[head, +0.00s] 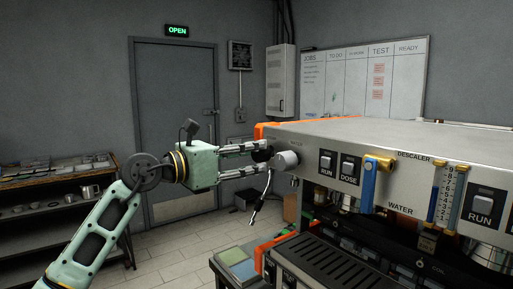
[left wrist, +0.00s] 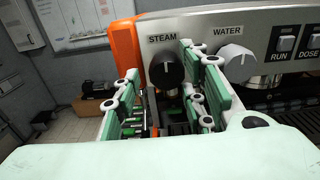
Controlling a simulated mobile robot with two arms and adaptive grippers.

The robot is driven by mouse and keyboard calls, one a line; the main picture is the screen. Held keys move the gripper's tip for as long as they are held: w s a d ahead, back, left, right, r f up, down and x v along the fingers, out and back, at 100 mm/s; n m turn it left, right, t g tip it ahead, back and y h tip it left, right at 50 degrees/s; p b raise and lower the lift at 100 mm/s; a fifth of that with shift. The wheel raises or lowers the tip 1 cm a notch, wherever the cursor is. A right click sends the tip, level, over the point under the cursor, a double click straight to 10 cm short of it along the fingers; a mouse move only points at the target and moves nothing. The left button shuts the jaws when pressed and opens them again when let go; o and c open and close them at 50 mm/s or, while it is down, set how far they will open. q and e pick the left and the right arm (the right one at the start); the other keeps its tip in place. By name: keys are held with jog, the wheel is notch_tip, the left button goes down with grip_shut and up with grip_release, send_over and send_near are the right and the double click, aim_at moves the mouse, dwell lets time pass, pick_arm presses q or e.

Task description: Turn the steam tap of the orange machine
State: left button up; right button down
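The orange machine (head: 345,140) has a steel front panel with an orange side. Its black steam tap knob (left wrist: 167,70) sits under the label STEAM in the left wrist view, at the panel's left end. In the head view the knob (head: 262,152) is partly hidden by my fingers. The grey water knob (left wrist: 236,63) is just right of it. My left gripper (head: 258,159) is open, its two fingers pointing at the panel. In the left wrist view the steam knob shows between and beyond the fingertips (left wrist: 160,68); contact cannot be told. My right gripper is not in view.
A steam wand (head: 262,200) hangs below the knobs. RUN and DOSE switches (head: 338,166) and a blue-handled lever (head: 369,185) are further right. A shelf (head: 50,180) stands at the left.

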pick_arm(q)
jog(key=shift+p+x, duration=0.35)
jog(key=shift+x, duration=1)
jog(key=shift+s+r, duration=0.1)
jog(key=shift+s, duration=0.05)
grip_shut()
